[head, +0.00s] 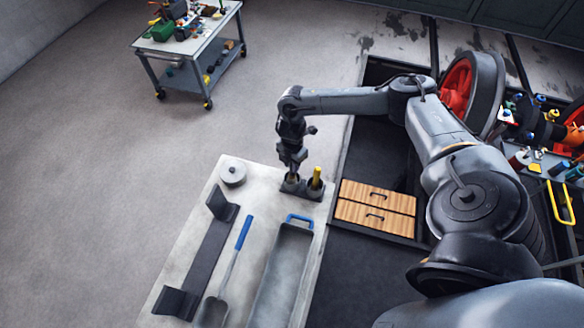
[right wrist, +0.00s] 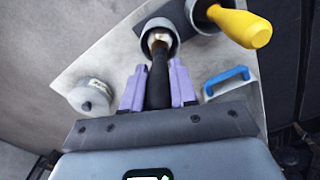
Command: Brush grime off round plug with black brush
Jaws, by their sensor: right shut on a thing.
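My right gripper (head: 292,170) points down over a dark two-cup holder (head: 300,190) on the pale slab. In the right wrist view its purple fingers (right wrist: 158,86) are shut on the black handle of the black brush (right wrist: 157,68). The brush's far end is inside one cup; its bristles are hidden. The round plug (head: 232,171), a grey disc with a small knob, lies on the slab to the left of the holder. It also shows at the left of the right wrist view (right wrist: 90,98). Grime on it is too small to tell. My left gripper is not in view.
A yellow-handled tool (head: 316,177) stands in the other cup, close to my right gripper. A dark bracket (head: 208,250), a blue-handled shovel (head: 233,262) and a long tray (head: 282,270) lie on the slab (head: 180,262). Wooden drawers (head: 375,207) are to the right.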

